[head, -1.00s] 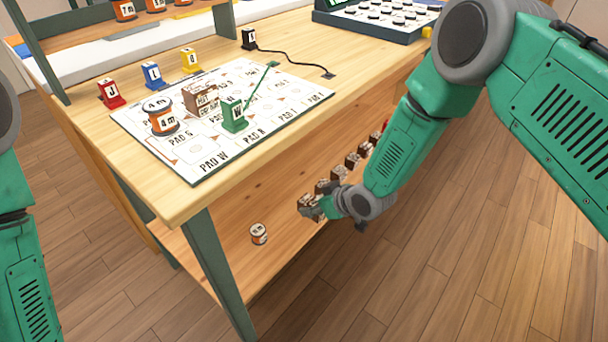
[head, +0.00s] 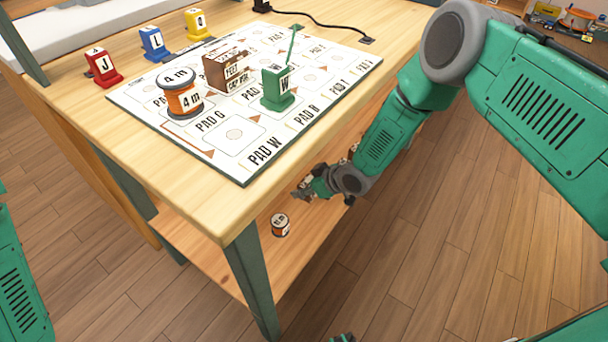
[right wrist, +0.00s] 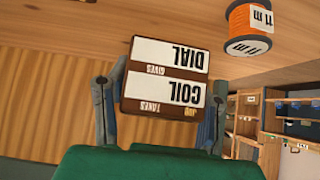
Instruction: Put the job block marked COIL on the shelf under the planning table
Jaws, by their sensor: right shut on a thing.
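The job block marked COIL (right wrist: 165,90) is dark brown with white labels reading TAKES COIL and GIVES DIAL, upside down in the right wrist view. It sits between the two fingers of my right gripper (head: 304,191), which is shut on it. In the head view the gripper is beside the table's front edge, just above the shelf (head: 290,268). The block is hard to make out there. The planning table (head: 170,190) stands above the shelf. Whether the block touches the shelf cannot be told. My left gripper is not clearly seen.
On the tabletop board (head: 235,160) are a 4 m spool (head: 182,96), a brown block (head: 227,73) and a green W marker (head: 278,88). Red, blue and yellow markers stand behind it. A table leg (head: 252,285) is near.

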